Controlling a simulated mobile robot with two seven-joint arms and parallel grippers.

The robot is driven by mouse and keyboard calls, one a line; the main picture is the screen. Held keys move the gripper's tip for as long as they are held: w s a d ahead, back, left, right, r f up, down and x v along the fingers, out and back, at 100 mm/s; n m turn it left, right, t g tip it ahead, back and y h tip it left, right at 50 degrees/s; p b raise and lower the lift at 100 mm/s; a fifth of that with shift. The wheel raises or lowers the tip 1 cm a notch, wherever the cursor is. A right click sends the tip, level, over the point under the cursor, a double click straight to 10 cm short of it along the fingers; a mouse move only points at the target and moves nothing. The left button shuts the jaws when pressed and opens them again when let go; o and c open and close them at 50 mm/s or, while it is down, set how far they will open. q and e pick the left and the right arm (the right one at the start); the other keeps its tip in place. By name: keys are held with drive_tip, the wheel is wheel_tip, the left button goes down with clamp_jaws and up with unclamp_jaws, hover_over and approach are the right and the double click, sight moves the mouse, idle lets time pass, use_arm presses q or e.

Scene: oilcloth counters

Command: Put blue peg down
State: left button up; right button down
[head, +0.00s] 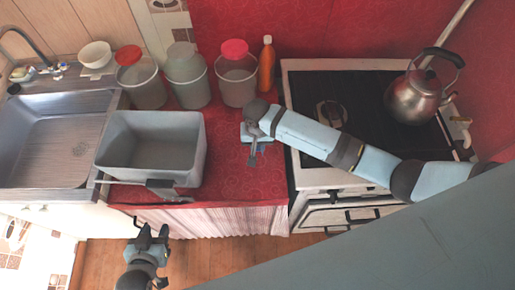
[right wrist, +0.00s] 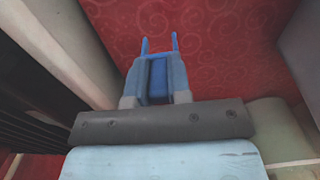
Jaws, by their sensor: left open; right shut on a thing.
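In the head view my right gripper (head: 254,158) is over the red patterned counter (head: 232,185), between the grey tub and the stove. In the right wrist view its fingers (right wrist: 158,60) are shut on the blue peg (right wrist: 158,78), which lies between them with the red cloth beyond. I cannot tell whether the peg touches the cloth. In the head view the peg cannot be made out clearly at the gripper. My left gripper (head: 152,232) is open and empty, low in front of the counter's edge, above the wooden floor.
A grey tub (head: 150,128) stands left of my right gripper, by the sink (head: 55,140). Lidded canisters (head: 187,80) and an orange bottle (head: 267,65) line the back. The stove (head: 355,100) with a kettle (head: 414,97) is right.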

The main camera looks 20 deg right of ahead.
sight(257, 150)
drive_tip(key=shift+f, duration=1.75)
drive_tip(key=shift+f, duration=0.1)
drive_tip(key=c, duration=1.1)
unclamp_jaws()
drive_tip(key=shift+o, duration=0.2)
wheel_tip(257, 150, up, 12)
drive_tip(key=shift+w+r, duration=0.1)
drive_tip(key=shift+r, duration=0.05)
